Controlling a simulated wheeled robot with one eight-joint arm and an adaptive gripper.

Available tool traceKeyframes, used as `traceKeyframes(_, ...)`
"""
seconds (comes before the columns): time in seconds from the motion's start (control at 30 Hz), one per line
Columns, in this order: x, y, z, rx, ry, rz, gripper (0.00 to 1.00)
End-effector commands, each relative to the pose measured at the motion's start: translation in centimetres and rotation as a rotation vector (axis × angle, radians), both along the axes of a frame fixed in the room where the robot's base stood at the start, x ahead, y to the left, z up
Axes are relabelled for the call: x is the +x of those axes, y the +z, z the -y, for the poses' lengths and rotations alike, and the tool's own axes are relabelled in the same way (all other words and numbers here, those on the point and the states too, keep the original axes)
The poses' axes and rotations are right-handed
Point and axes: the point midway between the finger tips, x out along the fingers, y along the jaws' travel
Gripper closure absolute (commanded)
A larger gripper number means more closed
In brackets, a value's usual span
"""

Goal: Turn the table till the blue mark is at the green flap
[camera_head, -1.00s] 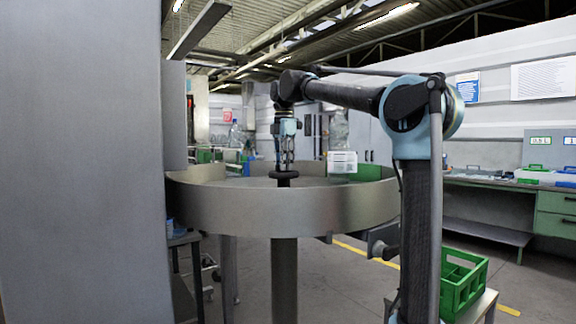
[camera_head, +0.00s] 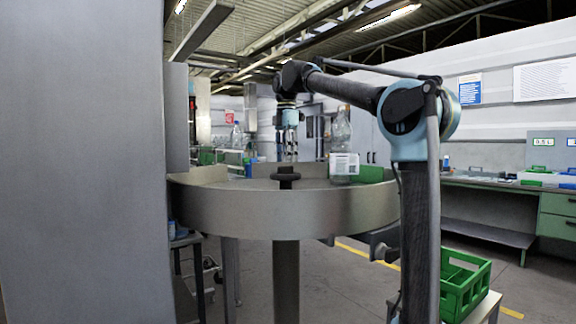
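The round table (camera_head: 290,215) has a grey raised rim and stands in the middle of the view. A black knob (camera_head: 285,175) rises at its centre. My gripper (camera_head: 289,158) points down from the arm, just above and seemingly behind the knob, apart from it. Its fingers are too small to tell whether they are open. The green flap (camera_head: 371,174) is at the right far side of the rim. A clear bottle with a white label (camera_head: 344,164) stands beside the flap, apparently on the table. I see no blue mark; much of the table's surface is hidden by the near rim.
A large grey panel (camera_head: 80,160) fills the left side, close to the table. A green crate (camera_head: 464,285) sits on a stand at the lower right. A workbench (camera_head: 490,190) with bins runs along the right wall. Other bottles (camera_head: 236,136) stand behind on the left.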

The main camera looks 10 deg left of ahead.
Motion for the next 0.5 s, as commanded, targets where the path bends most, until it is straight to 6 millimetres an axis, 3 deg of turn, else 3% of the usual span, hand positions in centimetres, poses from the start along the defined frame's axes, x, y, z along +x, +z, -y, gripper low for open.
traceKeyframes(0.3,0.1,5.2,0.1,0.0,0.0,0.0,0.65)
traceKeyframes(0.5,0.2,7.5,0.1,0.0,-0.001,0.0,0.65)
